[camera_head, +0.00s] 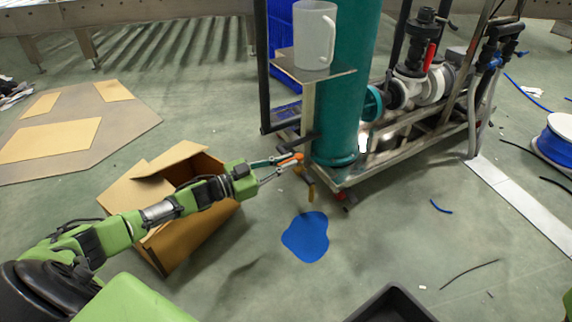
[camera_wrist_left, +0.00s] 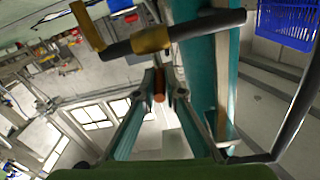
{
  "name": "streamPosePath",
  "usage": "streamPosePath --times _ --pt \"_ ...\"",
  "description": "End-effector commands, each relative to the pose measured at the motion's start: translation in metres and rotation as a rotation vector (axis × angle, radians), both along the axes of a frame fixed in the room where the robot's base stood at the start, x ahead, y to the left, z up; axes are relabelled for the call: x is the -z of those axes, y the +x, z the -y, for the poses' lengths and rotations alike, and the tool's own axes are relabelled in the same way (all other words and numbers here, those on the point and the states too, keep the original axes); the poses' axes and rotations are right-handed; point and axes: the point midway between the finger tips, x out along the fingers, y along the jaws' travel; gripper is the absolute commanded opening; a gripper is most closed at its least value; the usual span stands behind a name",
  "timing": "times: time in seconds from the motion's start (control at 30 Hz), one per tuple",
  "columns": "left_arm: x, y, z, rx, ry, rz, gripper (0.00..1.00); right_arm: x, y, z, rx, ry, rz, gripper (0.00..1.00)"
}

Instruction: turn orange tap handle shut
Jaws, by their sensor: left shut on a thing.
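The orange tap handle (camera_head: 297,158) sits low at the left side of the teal column (camera_head: 342,90). In the left wrist view the orange handle (camera_wrist_left: 159,97) is seen end-on between the fingertips. My left gripper (camera_head: 287,162) is shut on it, and the left wrist view shows the fingers (camera_wrist_left: 160,88) on both sides of it. The brass tap body (camera_wrist_left: 151,40) sits on a dark pipe (camera_wrist_left: 205,26), with a brass spout (camera_wrist_left: 88,25) at one end. In the head view the spout (camera_head: 311,191) hangs downward. My right gripper is out of view.
A blue puddle (camera_head: 306,237) lies on the floor below the tap. An open cardboard box (camera_head: 205,228) stands under my left forearm. A white mug (camera_head: 314,35) stands on a small shelf (camera_head: 300,70) above. A black tray (camera_head: 390,305) is at the bottom edge.

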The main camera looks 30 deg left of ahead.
Motion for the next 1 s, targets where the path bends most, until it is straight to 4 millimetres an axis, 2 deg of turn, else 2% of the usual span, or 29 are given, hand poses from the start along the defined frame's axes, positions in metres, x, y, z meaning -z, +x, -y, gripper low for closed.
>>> streamPosePath --times 0.2,0.23,0.3,0.7,0.87,1.0 --pt "-0.001 0.0 0.001 0.002 -0.002 0.002 0.0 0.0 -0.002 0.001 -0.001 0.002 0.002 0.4" --pt "-0.001 0.0 0.001 0.002 -0.002 0.002 0.15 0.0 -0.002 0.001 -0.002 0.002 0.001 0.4" --pt "-0.001 0.0 0.001 0.0 -0.002 0.001 0.27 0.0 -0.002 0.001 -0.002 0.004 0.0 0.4" --pt "0.001 -0.003 -0.002 -0.002 -0.001 -0.001 0.27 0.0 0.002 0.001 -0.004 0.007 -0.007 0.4" --pt "0.002 -0.019 -0.011 -0.002 0.001 -0.004 0.27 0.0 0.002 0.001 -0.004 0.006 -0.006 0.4" --pt "0.003 -0.04 -0.024 -0.001 0.001 -0.006 0.27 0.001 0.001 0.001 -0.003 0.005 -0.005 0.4"
